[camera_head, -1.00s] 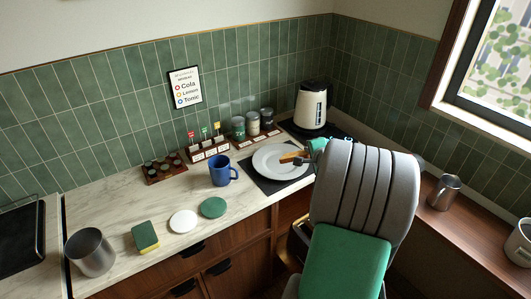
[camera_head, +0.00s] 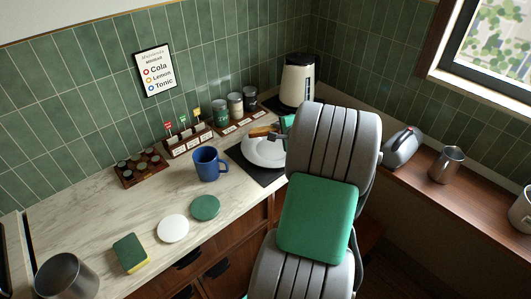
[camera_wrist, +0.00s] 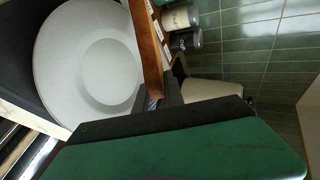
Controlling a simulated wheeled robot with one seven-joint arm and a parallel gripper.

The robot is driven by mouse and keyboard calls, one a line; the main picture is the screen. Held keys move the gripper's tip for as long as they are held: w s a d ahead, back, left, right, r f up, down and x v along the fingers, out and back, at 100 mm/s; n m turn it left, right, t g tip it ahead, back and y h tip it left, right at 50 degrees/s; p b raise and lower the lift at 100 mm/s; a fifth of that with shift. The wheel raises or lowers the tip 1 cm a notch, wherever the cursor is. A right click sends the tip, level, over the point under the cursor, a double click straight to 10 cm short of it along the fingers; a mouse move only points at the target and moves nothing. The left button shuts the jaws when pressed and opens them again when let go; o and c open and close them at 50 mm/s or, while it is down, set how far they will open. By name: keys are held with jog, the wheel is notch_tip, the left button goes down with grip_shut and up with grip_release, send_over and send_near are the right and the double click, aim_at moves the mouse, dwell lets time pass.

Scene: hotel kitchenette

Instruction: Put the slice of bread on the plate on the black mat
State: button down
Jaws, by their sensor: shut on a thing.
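The slice of bread (camera_head: 263,131) is a small brown piece in my gripper (camera_head: 279,136), over the back edge of the white plate (camera_head: 262,155) in the head view. In the wrist view the slice (camera_wrist: 148,45) shows edge-on as an orange-brown strip. My gripper's dark fingers (camera_wrist: 160,97) are shut on its near end. The plate (camera_wrist: 60,75) lies below and to its left, with its bare centre in sight. The slice appears raised above the plate; the exact gap is unclear. The plate is on the black mat (camera_head: 264,176). My arm hides the plate's right part.
A blue mug (camera_head: 208,164) stands left of the mat. Canisters (camera_head: 235,105) and a rack with small signs (camera_head: 188,141) stand behind, with a cream kettle (camera_head: 297,80) at the back right. White (camera_head: 173,229) and green (camera_head: 205,207) discs lie in front. The counter's left middle is clear.

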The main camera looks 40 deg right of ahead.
notch_tip(320, 180, down, 4)
jog(key=shift+f+b, duration=0.25)
jog(key=shift+b, duration=1)
jog(key=shift+r, duration=0.1)
jog(key=c, duration=1.6)
grip_release()
jog(key=p+v, duration=0.3)
jog(key=v, duration=0.4)
jog(key=shift+r, duration=0.1)
jog(key=shift+s+a+r+p, duration=0.1)
jog(key=shift+s+a+p, duration=0.1)
jog(key=shift+s+p, duration=0.2)
